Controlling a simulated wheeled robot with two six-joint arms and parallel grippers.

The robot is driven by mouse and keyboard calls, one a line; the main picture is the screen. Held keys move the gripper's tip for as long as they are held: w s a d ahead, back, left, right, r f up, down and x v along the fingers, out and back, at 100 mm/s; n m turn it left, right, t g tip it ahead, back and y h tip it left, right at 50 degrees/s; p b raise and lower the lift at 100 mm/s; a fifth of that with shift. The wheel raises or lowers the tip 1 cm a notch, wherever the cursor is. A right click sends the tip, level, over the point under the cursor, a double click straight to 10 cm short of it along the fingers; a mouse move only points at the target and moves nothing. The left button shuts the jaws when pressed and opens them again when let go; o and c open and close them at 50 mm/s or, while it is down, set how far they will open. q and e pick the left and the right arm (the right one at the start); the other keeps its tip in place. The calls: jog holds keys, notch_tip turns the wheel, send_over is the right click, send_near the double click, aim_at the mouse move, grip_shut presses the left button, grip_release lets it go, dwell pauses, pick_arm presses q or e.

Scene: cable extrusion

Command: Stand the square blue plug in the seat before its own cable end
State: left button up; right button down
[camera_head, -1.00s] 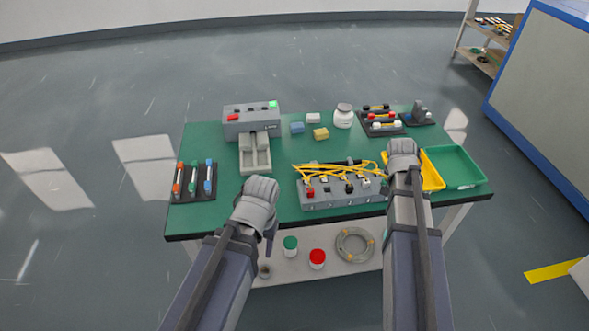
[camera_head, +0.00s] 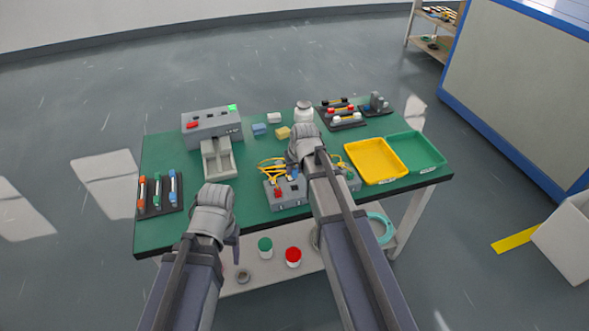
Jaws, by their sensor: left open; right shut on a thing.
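The grey seat block (camera_head: 290,204) stands at the table's front middle, with yellow cables (camera_head: 269,168) looped over it. A red plug (camera_head: 278,191) stands at its left end. My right gripper (camera_head: 296,166) is over the block, shut on a small blue piece (camera_head: 292,174) that looks like the square blue plug. The hand and forearm hide most of that piece, the block's middle and its cable ends. I cannot tell whether the piece touches a seat. My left gripper (camera_head: 232,238) is open, in front of the table edge, left of the block.
A yellow tray (camera_head: 377,162) and a green tray (camera_head: 417,153) lie at the right. A grey device (camera_head: 211,126) with a cradle stands at the back left. Racks of tubes (camera_head: 159,197) and fuses (camera_head: 343,119) flank the table. Bare green surface lies left of the block.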

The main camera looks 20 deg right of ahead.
aim_at(295, 177)
jog(key=shift+f, duration=0.2)
jog(key=shift+f+b, duration=2.05)
jog(key=shift+b, duration=0.15)
jog(key=shift+f+b, duration=0.9)
jog(key=shift+b, duration=0.05)
jog(key=shift+s+f+b, duration=0.3)
jog(key=shift+s+b, duration=0.05)
jog(key=shift+b, duration=0.1)
jog(key=c, duration=0.7)
grip_release()
jog(key=shift+c, duration=0.2)
jog(key=shift+o, duration=0.7)
jog(key=shift+r, duration=0.1)
jog(key=shift+s+r+p, duration=0.1)
jog(key=shift+r+p, duration=0.6)
jog(key=shift+p, duration=0.35)
jog(key=p+v, duration=0.5)
jog(key=v, duration=0.1)
jog(key=shift+s+r+p, duration=0.1)
jog(key=shift+r+p, duration=0.2)
jog(key=shift+p, duration=0.1)
